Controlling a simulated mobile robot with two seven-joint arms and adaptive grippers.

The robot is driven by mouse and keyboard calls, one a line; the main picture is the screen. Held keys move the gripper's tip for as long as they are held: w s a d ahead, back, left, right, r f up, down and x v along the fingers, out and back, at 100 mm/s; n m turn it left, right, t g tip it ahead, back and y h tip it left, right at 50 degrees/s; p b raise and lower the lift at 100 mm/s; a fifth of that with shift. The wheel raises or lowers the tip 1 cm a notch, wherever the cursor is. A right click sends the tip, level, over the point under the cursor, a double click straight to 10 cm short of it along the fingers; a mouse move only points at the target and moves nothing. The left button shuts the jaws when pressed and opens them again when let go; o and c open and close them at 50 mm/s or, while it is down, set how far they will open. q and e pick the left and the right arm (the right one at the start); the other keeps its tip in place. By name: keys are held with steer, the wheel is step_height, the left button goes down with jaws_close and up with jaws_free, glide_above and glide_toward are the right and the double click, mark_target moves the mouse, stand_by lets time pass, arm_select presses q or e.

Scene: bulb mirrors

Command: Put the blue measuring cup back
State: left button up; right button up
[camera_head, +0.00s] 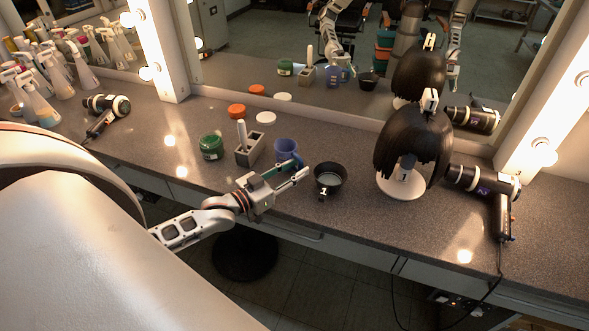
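The blue measuring cup (286,149) stands on the grey counter, right of a grey block. Its lower front is partly hidden by my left gripper (303,172), which reaches in from the left just in front of it. A teal-blue piece (292,161) shows between the cup and the gripper; I cannot tell whether it is the cup's handle. The fingers point right and overlap in this view, so I cannot tell whether they are shut or touch the cup. My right gripper is not directly in view.
A black bowl (329,180) is close right of the gripper. Left are the grey block (248,152) with a white upright piece, a green jar (210,147), and orange (236,111) and white (266,118) lids. A wig stand (402,184) and hair dryer (487,182) stand right. A mirror is behind.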

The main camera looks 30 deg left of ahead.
stand_by(0.3)
arm_select(q)
steer(key=shift+f+b, duration=0.2)
steer(key=shift+b, duration=0.3)
steer(key=shift+r+v, duration=0.2)
steer(key=shift+v, duration=1.75)
steer(key=shift+r+v, duration=0.2)
steer(key=shift+v, duration=1.75)
steer(key=shift+s+a+f, duration=0.1)
